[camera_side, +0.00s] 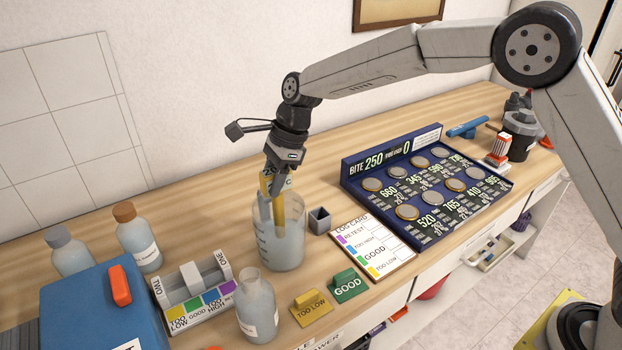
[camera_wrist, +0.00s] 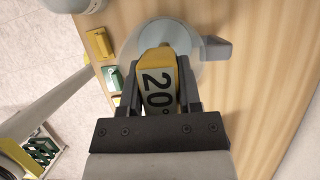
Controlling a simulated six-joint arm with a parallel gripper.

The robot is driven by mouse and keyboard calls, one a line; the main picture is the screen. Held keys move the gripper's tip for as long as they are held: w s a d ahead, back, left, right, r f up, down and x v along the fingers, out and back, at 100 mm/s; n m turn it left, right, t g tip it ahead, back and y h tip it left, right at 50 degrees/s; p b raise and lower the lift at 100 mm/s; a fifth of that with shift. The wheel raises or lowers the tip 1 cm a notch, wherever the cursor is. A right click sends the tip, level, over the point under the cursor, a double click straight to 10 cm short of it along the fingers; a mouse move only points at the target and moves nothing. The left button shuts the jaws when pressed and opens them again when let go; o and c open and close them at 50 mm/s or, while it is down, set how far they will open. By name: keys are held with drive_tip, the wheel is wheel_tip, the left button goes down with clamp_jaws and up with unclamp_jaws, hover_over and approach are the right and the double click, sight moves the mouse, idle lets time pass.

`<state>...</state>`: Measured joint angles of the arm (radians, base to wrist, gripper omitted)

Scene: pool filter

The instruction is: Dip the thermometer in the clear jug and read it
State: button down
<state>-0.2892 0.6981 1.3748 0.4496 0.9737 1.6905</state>
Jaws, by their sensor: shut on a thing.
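The clear jug (camera_side: 281,240) stands on the wooden counter with cloudy liquid in it. My gripper (camera_side: 273,185) points down over its mouth. It is shut on the yellow thermometer (camera_side: 265,187), whose lower part reaches down inside the jug. In the wrist view the thermometer (camera_wrist: 157,85) sits between the two fingers of my gripper (camera_wrist: 160,105), over the round jug (camera_wrist: 130,48). Its face shows a large "20°" in the wrist view; in the side view the number is partly covered by a finger. Whether the tip touches the jug's bottom I cannot tell.
A bottle (camera_side: 257,305), a yellow TOO LOW tag (camera_side: 312,307) and a green GOOD tag (camera_side: 348,286) are in front. A log card (camera_side: 372,247) and blue coin board (camera_side: 425,190) lie right; a label rack (camera_side: 195,295) is left.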

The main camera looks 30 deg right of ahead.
sight(278, 206)
drive_tip(key=shift+f, duration=1.55)
idle(6.5)
